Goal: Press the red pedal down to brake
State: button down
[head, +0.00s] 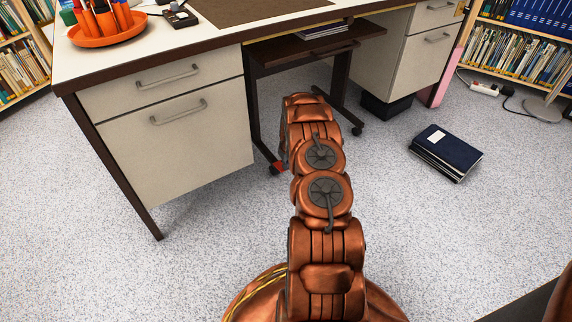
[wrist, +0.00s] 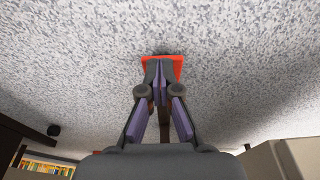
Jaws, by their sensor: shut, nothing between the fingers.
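The red pedal (wrist: 178,67) lies just beyond my fingertips in the wrist view, low over the speckled floor. My gripper (wrist: 160,72) is shut and empty, and its tips overlap the middle of the pedal in that view. I cannot tell whether they touch it. In the head view a small red patch of the pedal (head: 278,167) shows beside a caster of the dark rolling stand (head: 300,50). My copper arm hides the rest of the pedal and the gripper there.
The white desk (head: 170,50) with drawers (head: 185,155) stands to the left and above. The rolling stand is under the desk. A black bin (head: 386,108) and dark blue books (head: 447,150) are on the right. The floor around is mostly clear.

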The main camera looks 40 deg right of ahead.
jog(key=shift+s+a+f+p, duration=0.1)
jog(key=shift+s+f+p, duration=0.2)
jog(key=shift+p, duration=0.4)
jog(key=shift+s+f+p, duration=0.25)
jog(key=shift+f+p, duration=0.6)
jog(key=shift+p, duration=0.1)
jog(key=shift+r, duration=0.15)
jog(key=shift+r+p, duration=0.35)
jog(key=shift+r, duration=0.3)
